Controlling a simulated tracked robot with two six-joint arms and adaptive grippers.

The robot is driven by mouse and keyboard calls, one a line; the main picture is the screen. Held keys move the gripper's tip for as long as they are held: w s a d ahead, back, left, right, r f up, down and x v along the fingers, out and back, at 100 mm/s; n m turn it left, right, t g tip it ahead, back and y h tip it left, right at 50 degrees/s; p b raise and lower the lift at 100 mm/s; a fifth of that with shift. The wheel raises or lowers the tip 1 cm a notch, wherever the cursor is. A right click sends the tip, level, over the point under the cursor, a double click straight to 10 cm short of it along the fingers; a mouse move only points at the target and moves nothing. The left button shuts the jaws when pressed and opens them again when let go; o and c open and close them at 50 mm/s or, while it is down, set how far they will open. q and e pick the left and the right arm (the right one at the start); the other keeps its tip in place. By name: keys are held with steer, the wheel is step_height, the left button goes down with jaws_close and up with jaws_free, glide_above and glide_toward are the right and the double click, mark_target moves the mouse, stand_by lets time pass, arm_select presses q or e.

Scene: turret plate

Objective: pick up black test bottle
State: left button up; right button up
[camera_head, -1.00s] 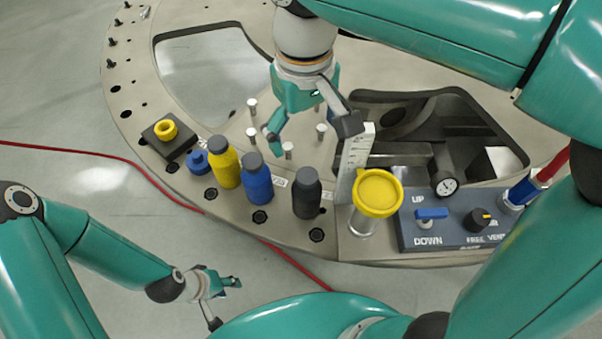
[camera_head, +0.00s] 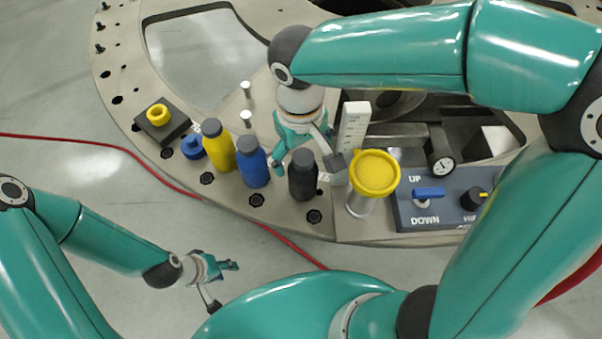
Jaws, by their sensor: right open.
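The black test bottle (camera_head: 303,178) stands upright on the plate's near edge, right of the blue bottle (camera_head: 253,163) and the yellow bottle (camera_head: 218,146). My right gripper (camera_head: 308,166) is open, pointing down, with its fingers on either side of the black bottle's upper part as seen from the head. One finger shows left of the bottle and the other right of it. Whether they touch it I cannot tell. My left gripper (camera_head: 222,285) is off the plate at the lower left, empty, with its fingers apart.
A yellow-topped clear cylinder (camera_head: 374,174) and a white scale (camera_head: 353,130) stand close to the right finger. A control box (camera_head: 425,205) lies further right. A blue cap (camera_head: 192,147) and a black block with a yellow ring (camera_head: 162,121) are at left. A red cable (camera_head: 110,147) runs on the floor.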

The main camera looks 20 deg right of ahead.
step_height(320, 180, down, 4)
steer(key=shift+s+f, duration=0.1)
steer(key=c, duration=1.7)
